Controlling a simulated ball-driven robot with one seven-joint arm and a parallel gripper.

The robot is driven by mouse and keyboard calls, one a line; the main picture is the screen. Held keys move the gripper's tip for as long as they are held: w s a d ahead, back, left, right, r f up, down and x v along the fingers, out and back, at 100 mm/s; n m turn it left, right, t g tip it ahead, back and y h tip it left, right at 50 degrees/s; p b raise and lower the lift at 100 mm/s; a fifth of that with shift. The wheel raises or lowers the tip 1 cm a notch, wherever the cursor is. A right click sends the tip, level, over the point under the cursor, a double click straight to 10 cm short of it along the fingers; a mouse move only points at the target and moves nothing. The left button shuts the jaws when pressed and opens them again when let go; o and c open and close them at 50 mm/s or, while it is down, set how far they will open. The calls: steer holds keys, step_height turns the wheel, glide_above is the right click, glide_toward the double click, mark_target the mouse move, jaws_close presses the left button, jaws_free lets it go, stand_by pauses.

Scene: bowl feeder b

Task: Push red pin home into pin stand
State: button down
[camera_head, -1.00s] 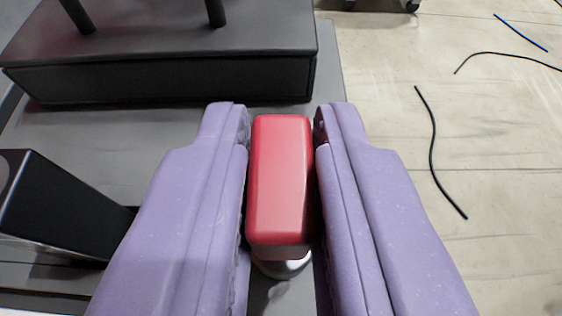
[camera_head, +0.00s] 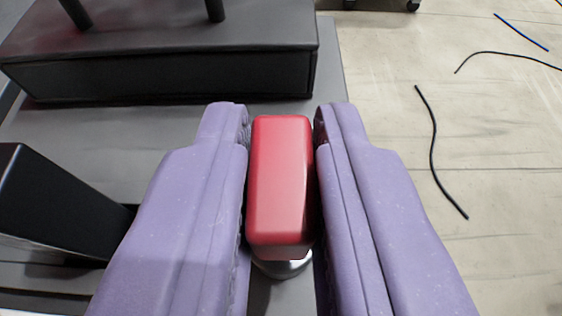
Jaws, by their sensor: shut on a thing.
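The red pin (camera_head: 280,180) shows as a red block with rounded edges between the two purple fingers of my gripper (camera_head: 281,160). The gripper is shut on it, with one finger along each side. A small silver round part (camera_head: 283,268) shows just below the near end of the red block. I cannot tell whether it belongs to the pin or to the pin stand. No pin stand can be clearly made out; what lies under the pin is mostly hidden by the pin and the fingers.
A long black box (camera_head: 180,75) with two dark posts stands on the grey surface (camera_head: 140,140) ahead. A black block (camera_head: 60,205) stands to the left of my gripper. To the right is pale floor with loose cables (camera_head: 432,150).

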steer(key=shift+f+b, duration=1.1)
steer(key=shift+f, duration=0.9)
stand_by(6.0)
